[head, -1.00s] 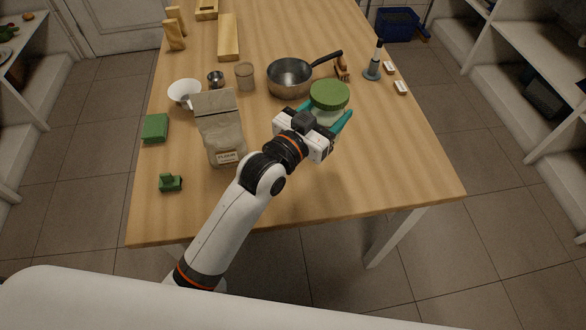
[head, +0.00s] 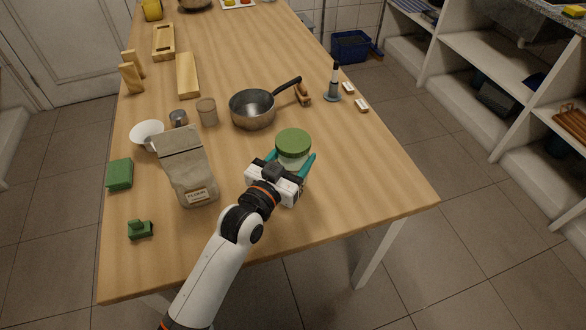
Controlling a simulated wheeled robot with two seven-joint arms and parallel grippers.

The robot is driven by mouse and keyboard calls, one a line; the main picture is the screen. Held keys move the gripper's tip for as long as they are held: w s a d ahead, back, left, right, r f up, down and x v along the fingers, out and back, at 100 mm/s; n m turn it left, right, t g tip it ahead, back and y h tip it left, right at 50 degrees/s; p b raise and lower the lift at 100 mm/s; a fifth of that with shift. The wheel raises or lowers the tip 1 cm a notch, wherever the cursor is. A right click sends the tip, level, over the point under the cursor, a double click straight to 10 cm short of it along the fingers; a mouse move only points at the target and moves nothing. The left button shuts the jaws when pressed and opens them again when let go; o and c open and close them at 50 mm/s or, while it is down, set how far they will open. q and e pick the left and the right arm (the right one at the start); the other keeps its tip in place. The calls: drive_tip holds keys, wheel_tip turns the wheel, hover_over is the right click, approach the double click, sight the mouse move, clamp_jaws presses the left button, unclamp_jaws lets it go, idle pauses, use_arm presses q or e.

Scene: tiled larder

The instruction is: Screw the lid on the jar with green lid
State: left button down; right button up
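The jar (head: 292,160) has a clear body and a wide green lid (head: 293,142) on its top. It looks upright, at the right-hand middle of the wooden table. Whether the lid is threaded tight cannot be seen. My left gripper (head: 290,164) is at the jar's near side, below the lid. Its teal fingers are on either side of the jar body and look closed on it. The gripper's body hides the lower part of the jar, so I cannot tell whether it touches the table. My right gripper is not in view.
A saucepan (head: 253,109) stands behind the jar. A flour bag (head: 188,167) is to its left, with a beige cup (head: 207,111), a white bowl (head: 146,134) and a green box (head: 120,174) beyond. A green toy-like object (head: 140,229) is nearer. Table right of the jar is clear.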

sight(293, 169)
use_arm(q)
drive_tip(key=shift+r, duration=0.15)
drive_tip(key=shift+f, duration=1.85)
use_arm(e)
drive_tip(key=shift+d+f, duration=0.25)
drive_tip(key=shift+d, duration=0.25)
use_arm(q)
drive_tip(key=shift+f+b, duration=0.15)
drive_tip(key=shift+b, duration=0.15)
drive_tip(key=shift+c, duration=2)
unclamp_jaws()
drive_tip(key=shift+f, duration=0.1)
